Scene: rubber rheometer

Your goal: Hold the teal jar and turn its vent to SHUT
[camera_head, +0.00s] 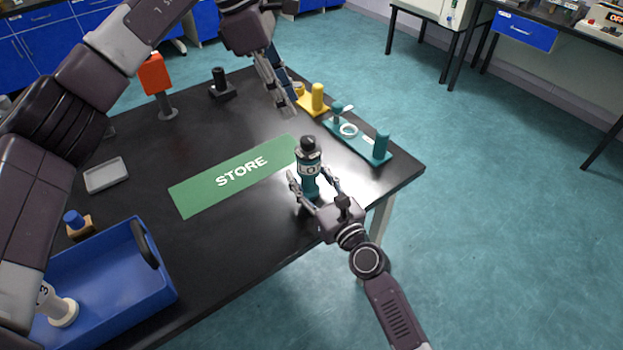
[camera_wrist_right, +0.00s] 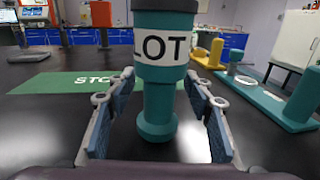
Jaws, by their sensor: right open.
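The teal jar (camera_head: 309,182) stands upright on the black table near its front right edge, with a dark knob on top and a white label band. In the right wrist view the jar (camera_wrist_right: 157,105) shows "LOT" on its label; its top is cut off. My right gripper (camera_head: 314,193) is open, with one finger on each side of the jar's narrow lower part. Gaps show between the pads and the jar in the wrist view. My left gripper (camera_head: 284,108) hangs empty above the table behind the jar, its fingers apart and pointing down. The vent's setting is unreadable.
A green STORE mat (camera_head: 230,181) lies left of the jar. A teal fixture (camera_head: 366,149) with posts and a white ring stands behind right, near a yellow fixture (camera_head: 317,98). A blue crate (camera_head: 115,285) holding a white piece is at front left. Bare table lies between.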

